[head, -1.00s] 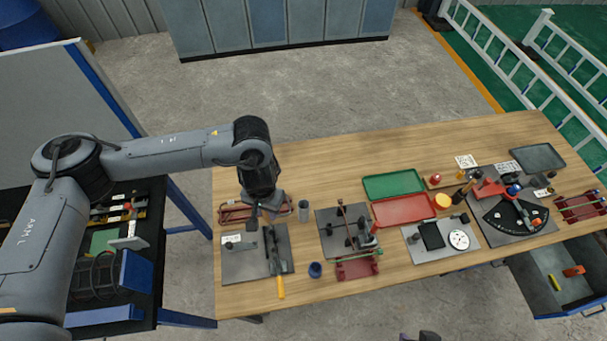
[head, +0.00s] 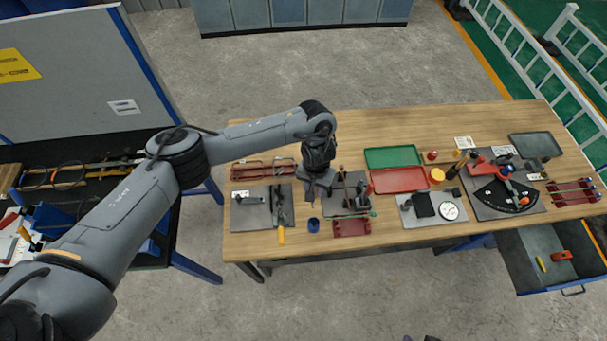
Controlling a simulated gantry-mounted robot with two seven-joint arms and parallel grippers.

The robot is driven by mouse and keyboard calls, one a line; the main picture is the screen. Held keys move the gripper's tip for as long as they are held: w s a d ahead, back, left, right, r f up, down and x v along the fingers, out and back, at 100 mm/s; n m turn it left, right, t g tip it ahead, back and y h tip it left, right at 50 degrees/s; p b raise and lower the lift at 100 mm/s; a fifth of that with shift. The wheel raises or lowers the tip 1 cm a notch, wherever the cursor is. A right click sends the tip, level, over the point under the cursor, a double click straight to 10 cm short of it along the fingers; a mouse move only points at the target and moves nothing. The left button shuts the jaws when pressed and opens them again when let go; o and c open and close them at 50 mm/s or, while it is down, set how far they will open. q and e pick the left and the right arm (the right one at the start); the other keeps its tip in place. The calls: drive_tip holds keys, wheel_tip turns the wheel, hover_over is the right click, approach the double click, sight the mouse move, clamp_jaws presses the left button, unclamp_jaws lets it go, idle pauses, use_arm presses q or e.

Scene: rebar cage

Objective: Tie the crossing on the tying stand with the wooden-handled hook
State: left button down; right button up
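My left gripper (head: 317,192) points down above the left edge of the dark plate (head: 350,209) that seems to be the tying stand. Thin rods (head: 342,178) rise from that plate. The gripper and wrist cover part of the stand, and the crossing itself is too small to make out. The fingers are small and dark, so I cannot tell whether they are open or hold anything. I cannot pick out the wooden-handled hook with certainty. Small dark tips at the bottom edge (head: 430,338) may belong to my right gripper.
A blue cup (head: 313,225) and a red rack (head: 351,228) stand in front. A green tray (head: 392,156) and a red tray (head: 399,180) lie to the right. Bare wood shows behind the stand.

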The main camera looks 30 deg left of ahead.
use_arm(q)
drive_tip(key=shift+s+d+f, duration=0.4)
drive_tip(key=shift+s+d, duration=0.35)
drive_tip(key=shift+d, duration=0.05)
use_arm(e)
drive_tip(key=shift+w+a+r, duration=0.3)
drive_tip(key=shift+w+r, duration=0.1)
drive_tip(key=shift+r, duration=0.15)
